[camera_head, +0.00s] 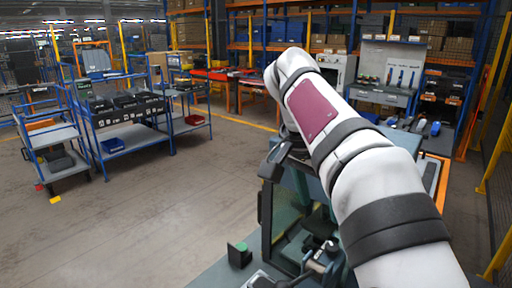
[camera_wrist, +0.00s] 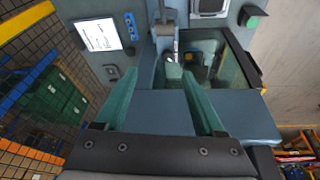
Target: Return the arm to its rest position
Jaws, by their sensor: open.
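My arm (camera_head: 365,165) is white with dark bands and a magenta panel, and it reaches up and away across the right of the head view. My gripper (camera_wrist: 160,72) shows in the wrist view as two green fingers spread wide apart, with nothing between them. Beyond the fingers is a blue-grey machine (camera_wrist: 240,115) with a glass-sided enclosure (camera_wrist: 232,68). The fingers appear clear of it, though the exact gap is hard to judge. In the head view the machine (camera_head: 268,200) stands below and behind my arm, partly hidden by it. The gripper cannot be made out there.
A workbench with tools (camera_head: 385,95) stands behind my arm. Blue carts (camera_head: 125,140) stand at the left. The floor (camera_head: 150,220) between is clear. Yellow-framed mesh fencing (camera_head: 490,185) runs along the right.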

